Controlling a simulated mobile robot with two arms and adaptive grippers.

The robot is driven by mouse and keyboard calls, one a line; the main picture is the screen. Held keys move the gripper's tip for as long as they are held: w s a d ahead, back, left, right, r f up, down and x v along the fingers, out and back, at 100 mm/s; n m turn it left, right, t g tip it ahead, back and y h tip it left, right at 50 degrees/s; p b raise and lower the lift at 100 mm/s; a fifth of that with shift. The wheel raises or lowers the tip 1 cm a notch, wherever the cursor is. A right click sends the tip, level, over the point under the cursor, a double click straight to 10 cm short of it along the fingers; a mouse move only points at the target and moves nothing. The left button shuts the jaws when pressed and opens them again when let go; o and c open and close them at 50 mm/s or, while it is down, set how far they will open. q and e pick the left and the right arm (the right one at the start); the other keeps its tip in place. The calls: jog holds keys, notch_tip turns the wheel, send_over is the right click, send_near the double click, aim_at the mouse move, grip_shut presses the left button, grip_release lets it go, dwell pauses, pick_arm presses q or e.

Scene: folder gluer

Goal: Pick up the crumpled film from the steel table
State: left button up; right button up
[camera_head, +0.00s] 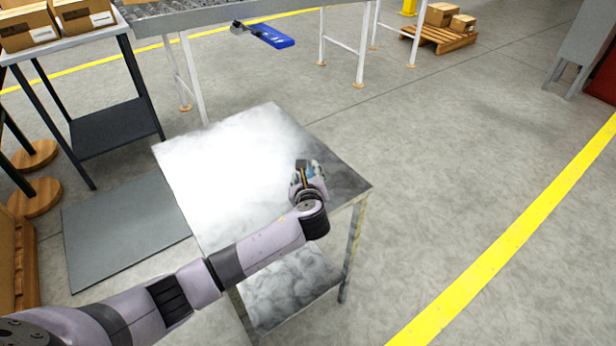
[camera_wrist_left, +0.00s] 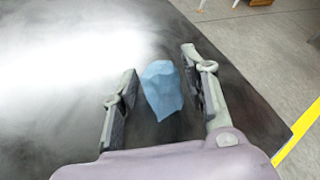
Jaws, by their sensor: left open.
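The steel table (camera_head: 235,155) stands in the middle of the head view, its top shiny and bright. The crumpled film (camera_wrist_left: 162,88) is a small light-blue piece. In the left wrist view it lies on the table top between the two open fingers, with a gap on each side. My left gripper (camera_wrist_left: 158,88) is open and points down at the table. In the head view my left gripper (camera_head: 308,172) is over the table's right part and hides most of the film; only a bit of blue shows between its fingers. My right gripper is in neither view.
A roller conveyor (camera_head: 200,12) runs along the back. A dark bench (camera_head: 75,42) with cartons stands at the left. A pallet with boxes (camera_head: 440,38) is at the back right. A grey mat (camera_head: 120,230) lies left of the table. The floor at the right is clear.

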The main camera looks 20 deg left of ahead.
pick_arm(q)
jog(key=c, duration=0.5)
